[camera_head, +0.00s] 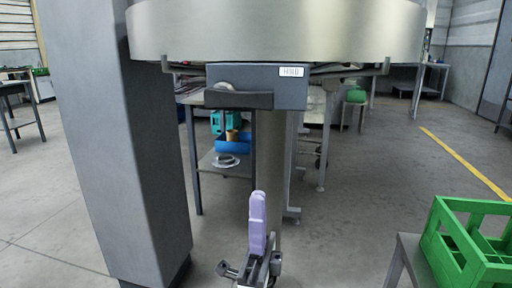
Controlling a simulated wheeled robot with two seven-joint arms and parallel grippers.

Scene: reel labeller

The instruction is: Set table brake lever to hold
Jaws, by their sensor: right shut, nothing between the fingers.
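A grey brake box (290,92) hangs under the large round metal table (275,30). A small white label (291,72), which seems to read HOLD, sits at the upper right of its front. The dark brake lever (240,99) lies level across the left part of the box, away from the label, with a round pivot behind it. My right gripper (258,200) points up from the bottom middle, its lavender fingers together and empty. It is below the box and apart from the lever. My left gripper is out of view.
A thick grey column (115,140) stands left of the box. A round post (272,150) drops beneath the table, behind my gripper. A green crate (470,245) sits on a stand at lower right. A workbench with a blue bin (233,143) is behind.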

